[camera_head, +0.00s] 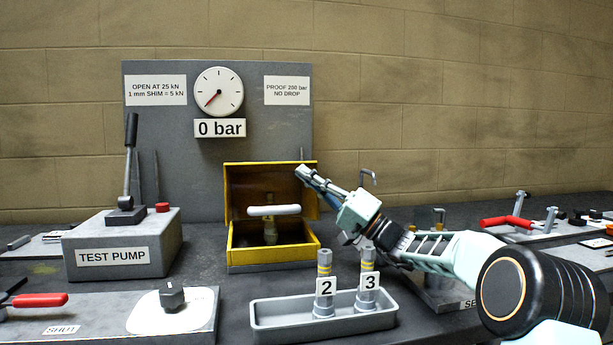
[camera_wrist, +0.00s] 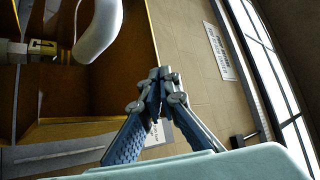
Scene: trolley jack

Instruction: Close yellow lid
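The yellow lid (camera_head: 233,194) stands open and upright at the back of a yellow box (camera_head: 272,266). Its brown inner face is toward me. In the wrist view the lid (camera_wrist: 122,45) fills the upper left of centre, turned sideways. My gripper (camera_head: 302,172) is at the lid's upper right corner, reaching in from the right. In the wrist view the fingertips of my gripper (camera_wrist: 163,77) meet at the lid's edge, with no gap seen between them. Whether they touch the lid is unclear.
A white handle (camera_head: 274,210) stands above a brass fitting inside the box. A grey tray (camera_head: 290,330) with posts marked 2 and 3 is in front. The test pump (camera_head: 123,244) stands left. A grey panel with a gauge (camera_head: 218,92) rises behind.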

